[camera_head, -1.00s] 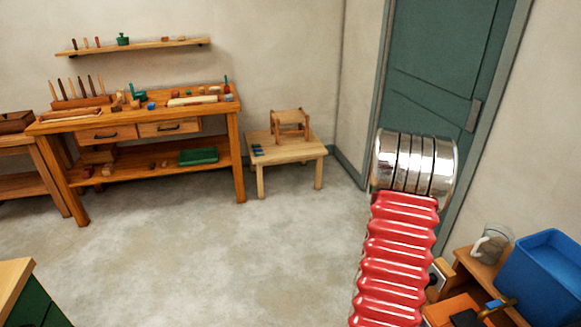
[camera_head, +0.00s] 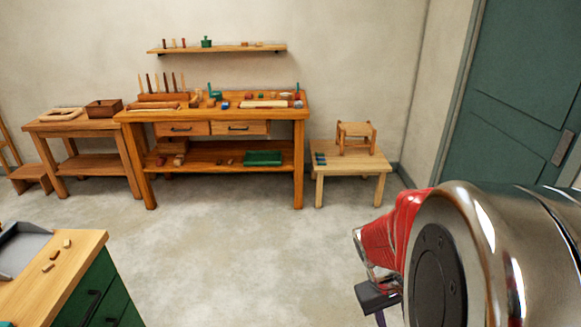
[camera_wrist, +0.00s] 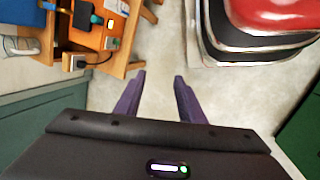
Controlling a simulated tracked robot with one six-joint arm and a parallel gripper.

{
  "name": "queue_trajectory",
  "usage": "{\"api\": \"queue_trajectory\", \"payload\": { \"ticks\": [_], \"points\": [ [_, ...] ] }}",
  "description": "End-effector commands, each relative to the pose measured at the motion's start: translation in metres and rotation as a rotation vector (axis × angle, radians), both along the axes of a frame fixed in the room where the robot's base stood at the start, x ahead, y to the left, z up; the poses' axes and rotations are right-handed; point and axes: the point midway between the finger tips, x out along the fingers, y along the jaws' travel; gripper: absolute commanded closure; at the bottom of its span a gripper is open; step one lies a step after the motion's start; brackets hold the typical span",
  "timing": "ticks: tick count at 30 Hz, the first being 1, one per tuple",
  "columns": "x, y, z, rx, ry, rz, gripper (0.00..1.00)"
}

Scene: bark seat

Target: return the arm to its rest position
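My gripper (camera_wrist: 159,84) shows in the wrist view with its two purple fingers apart and nothing between them, over bare grey floor. In the head view my arm, red and chrome, fills the lower right and is folded close to the camera. There the dark wrist part (camera_head: 377,297) shows at the lower edge; the fingertips are out of frame.
A wooden workbench (camera_head: 215,114) with tools stands at the back wall. A low table (camera_head: 349,166) bears a small stool (camera_head: 356,137). A green-drawered cabinet (camera_head: 85,252) is at lower left. A green door (camera_head: 520,90) is at right. The middle floor is clear.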

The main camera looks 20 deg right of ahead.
Motion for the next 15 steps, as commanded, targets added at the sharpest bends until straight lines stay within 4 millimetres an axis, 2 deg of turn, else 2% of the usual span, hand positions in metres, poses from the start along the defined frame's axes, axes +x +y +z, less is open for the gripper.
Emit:
{"api": "queue_trajectory", "payload": {
  "ticks": [6, 15],
  "points": [
    [0.026, 0.053, 0.033, 0.037, -0.146, -0.012, 0.64],
    [0.050, 0.124, 0.076, 0.113, -0.335, 0.022, 0.64]
  ]
}}
